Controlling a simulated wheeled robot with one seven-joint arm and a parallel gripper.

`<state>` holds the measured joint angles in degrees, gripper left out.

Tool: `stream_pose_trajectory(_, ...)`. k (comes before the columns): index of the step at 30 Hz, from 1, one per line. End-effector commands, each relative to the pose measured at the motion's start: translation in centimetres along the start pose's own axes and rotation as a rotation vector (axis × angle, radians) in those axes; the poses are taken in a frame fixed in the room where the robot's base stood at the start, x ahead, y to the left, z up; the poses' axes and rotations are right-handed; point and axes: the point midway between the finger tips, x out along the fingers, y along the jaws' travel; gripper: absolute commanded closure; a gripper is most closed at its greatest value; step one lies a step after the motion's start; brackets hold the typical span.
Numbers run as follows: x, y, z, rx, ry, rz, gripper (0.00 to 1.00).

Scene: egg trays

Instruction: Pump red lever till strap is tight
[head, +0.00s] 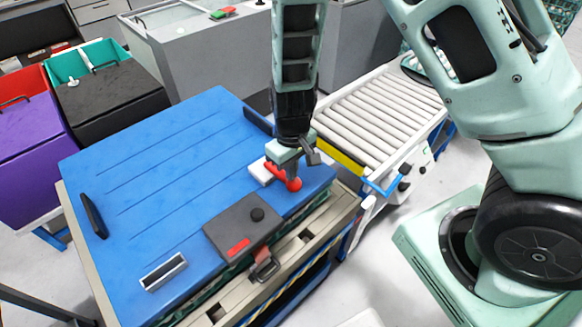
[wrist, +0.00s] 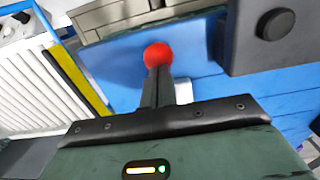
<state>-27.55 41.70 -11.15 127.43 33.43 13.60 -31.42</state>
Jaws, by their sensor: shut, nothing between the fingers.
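The red lever (head: 293,184) with a round ball end sits at the right end of the blue lid (head: 165,150), beside a small white block (head: 261,173). My gripper (head: 287,170) points down at the lever and hides part of it. In the wrist view my gripper (wrist: 158,72) has its fingers together, with the lever's red ball (wrist: 157,55) right at the fingertips. Whether they touch is unclear. A brown strap end (head: 262,254) with a dark buckle (head: 265,269) hangs at the lid's front edge. I cannot tell how tight the strap is.
A dark grey panel (head: 236,222) with a black knob (head: 257,214) lies on the lid's front. A roller conveyor (head: 375,118) with a yellow edge stands close on the right. Purple (head: 28,168) and black (head: 112,100) bins stand at the left. The lid's middle is clear.

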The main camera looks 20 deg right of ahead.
Motion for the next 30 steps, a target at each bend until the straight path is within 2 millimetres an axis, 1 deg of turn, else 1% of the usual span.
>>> stream_pose_trajectory(1,0.2,0.0,0.0,0.0,0.001,0.0,1.0)
stream_pose_trajectory(5,-0.3,0.0,-0.1,0.0,0.001,0.001,1.0)
stream_pose_trajectory(22,-5.4,0.0,-0.9,0.0,-0.001,0.0,1.0)
stream_pose_trajectory(30,-5.5,0.0,-1.0,0.0,0.0,0.0,1.0)
